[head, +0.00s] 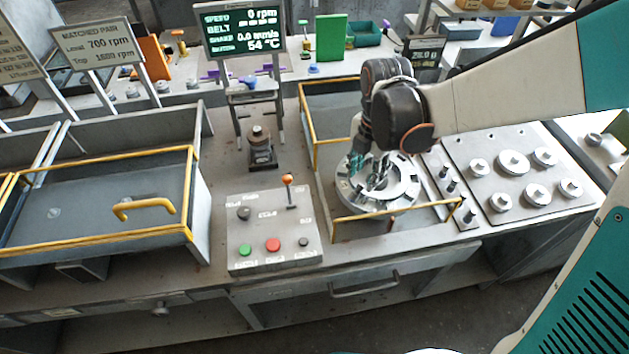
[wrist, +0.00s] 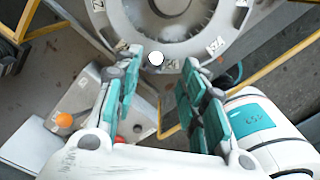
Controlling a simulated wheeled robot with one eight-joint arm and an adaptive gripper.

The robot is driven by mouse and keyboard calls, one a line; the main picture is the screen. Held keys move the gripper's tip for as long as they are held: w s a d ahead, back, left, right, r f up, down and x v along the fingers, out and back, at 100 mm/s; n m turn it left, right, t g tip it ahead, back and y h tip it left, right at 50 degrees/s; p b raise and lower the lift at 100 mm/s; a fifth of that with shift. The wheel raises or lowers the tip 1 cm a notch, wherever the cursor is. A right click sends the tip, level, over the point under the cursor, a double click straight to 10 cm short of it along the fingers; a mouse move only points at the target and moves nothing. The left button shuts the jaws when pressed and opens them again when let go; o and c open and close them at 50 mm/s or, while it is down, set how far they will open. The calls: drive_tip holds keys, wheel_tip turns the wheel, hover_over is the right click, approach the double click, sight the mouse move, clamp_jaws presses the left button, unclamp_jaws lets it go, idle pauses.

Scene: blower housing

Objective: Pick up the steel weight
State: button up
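My gripper (head: 368,172) is over the round grey rotor disc (head: 399,192), pointing down. In the wrist view its two teal-padded fingers (wrist: 160,62) are spread apart, and nothing shows clamped between them. The rotor rim (wrist: 227,22) with its small labels lies beyond the fingertips. A small bright white round spot (wrist: 156,58) shows between the fingertips near the rim; I cannot tell if it is the steel weight. Several grey metal weights (head: 513,162) stand on a plate to the right in the head view; I cannot tell which, if any, is the steel weight.
Yellow rails (head: 392,212) frame the rotor bay. A control box (head: 273,231) with an orange-tipped lever and buttons stands to its left. A display (head: 240,32) reads 0 rpm. Small pegs (head: 453,187) lie between the rotor and the weight plate. A yellow handle (head: 143,206) is on the left bay.

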sight(361, 185)
drive_tip(key=f+b, duration=0.1)
drive_tip(key=f, duration=0.2)
drive_tip(key=f+b, duration=0.1)
drive_tip(key=shift+w+a+f+b, duration=0.2)
drive_tip(key=shift+a+f+b, duration=0.05)
drive_tip(key=shift+f+b, duration=0.05)
drive_tip(key=shift+r, duration=0.1)
clamp_jaws()
wheel_tip(361, 185, up, 25)
drive_tip(key=p, duration=1.7)
